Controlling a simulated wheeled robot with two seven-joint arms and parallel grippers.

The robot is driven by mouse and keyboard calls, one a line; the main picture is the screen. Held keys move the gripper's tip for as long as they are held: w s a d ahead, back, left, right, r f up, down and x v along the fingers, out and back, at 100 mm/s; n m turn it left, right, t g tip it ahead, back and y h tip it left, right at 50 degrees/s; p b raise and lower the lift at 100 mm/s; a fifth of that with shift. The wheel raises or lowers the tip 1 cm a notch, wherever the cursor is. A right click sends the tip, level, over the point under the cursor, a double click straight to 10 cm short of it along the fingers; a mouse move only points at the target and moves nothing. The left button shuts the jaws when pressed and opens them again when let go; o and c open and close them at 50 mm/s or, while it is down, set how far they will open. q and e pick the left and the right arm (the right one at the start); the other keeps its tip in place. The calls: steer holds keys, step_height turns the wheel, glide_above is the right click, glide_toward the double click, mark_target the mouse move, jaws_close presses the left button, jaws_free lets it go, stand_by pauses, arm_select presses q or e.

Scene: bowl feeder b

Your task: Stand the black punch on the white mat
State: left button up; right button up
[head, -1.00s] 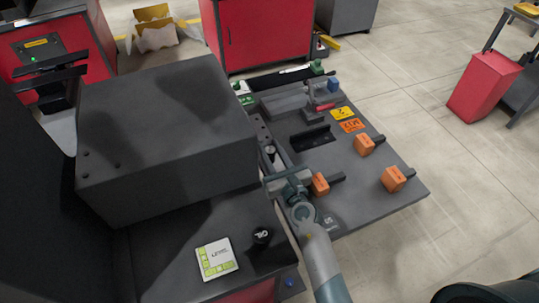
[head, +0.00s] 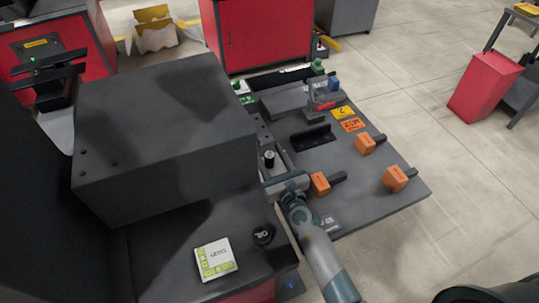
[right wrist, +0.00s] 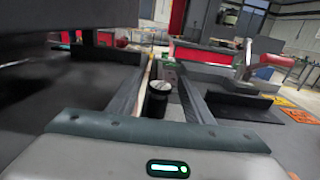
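The black punch (head: 269,158), a short dark cylinder with a light top, stands upright near the right side of the big grey box. It also shows in the right wrist view (right wrist: 158,97). My right gripper (head: 270,142) reaches over the bench with one finger on each side of the punch. In the right wrist view the fingers (right wrist: 165,85) are apart, with a gap visible beside the punch, so the gripper looks open. The white mat (head: 217,258), a square with yellow-green markings, lies flat and bare on the front bench. I cannot make out my left gripper.
A black round OIL can (head: 263,234) stands close right of the mat. The large grey box (head: 165,125) rises behind it. Orange blocks with black handles (head: 395,179), a black angled bracket (head: 312,137) and orange labels (head: 352,125) lie on the right bench.

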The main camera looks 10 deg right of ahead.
steer(key=shift+r, duration=0.1)
steer(key=shift+r, duration=0.15)
steer(key=shift+s, duration=0.35)
steer(key=s, duration=0.3)
steer(key=s+d+b, duration=0.1)
steer(key=s, duration=0.3)
steer(key=s+d, duration=0.1)
steer(key=s, duration=0.3)
steer(key=shift+d, duration=0.1)
steer(key=shift+s+d, duration=0.1)
stand_by(1.4)
